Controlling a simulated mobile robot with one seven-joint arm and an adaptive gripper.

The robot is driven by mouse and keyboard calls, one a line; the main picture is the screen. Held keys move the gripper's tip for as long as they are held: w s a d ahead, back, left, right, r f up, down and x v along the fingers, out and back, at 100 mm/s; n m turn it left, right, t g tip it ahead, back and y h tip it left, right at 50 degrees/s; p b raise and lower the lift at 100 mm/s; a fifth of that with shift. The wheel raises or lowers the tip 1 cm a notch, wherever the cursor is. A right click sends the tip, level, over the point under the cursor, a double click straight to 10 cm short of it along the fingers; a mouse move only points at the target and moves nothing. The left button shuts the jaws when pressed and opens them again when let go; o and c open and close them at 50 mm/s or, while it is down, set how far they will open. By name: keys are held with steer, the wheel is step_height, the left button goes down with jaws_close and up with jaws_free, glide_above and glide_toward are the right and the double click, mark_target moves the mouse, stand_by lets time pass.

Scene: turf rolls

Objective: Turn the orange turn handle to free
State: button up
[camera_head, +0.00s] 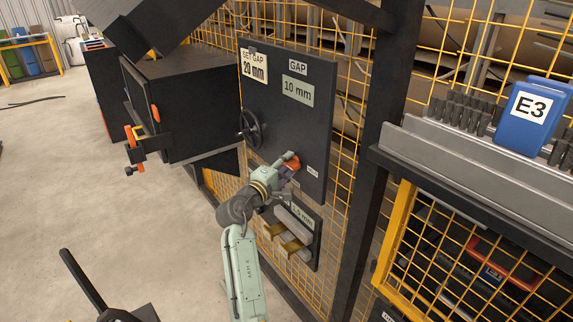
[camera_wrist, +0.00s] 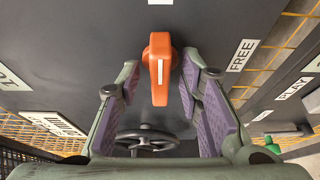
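The orange turn handle (camera_wrist: 158,68) sits on a dark panel in the wrist view, with a white line along its face. It lies up and down in that view. My gripper (camera_wrist: 160,80) is open, with one purple-padded finger on each side of the handle and a visible gap on both sides. A white FREE label (camera_wrist: 242,55) is on the panel to the right of the handle. In the head view my gripper (camera_head: 284,174) is at the panel's lower part, and the handle (camera_head: 291,165) shows partly behind it.
A black handwheel (camera_head: 250,130) is on the panel, left of the handle. Labels GAP, 10 mm (camera_head: 298,90) and SET GAP 20 mm (camera_head: 254,66) are above. A lower plate (camera_head: 296,228) with grey and tan bars is below my gripper. Yellow mesh (camera_head: 345,130) stands behind.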

steer(key=shift+c, duration=0.3)
jaws_close()
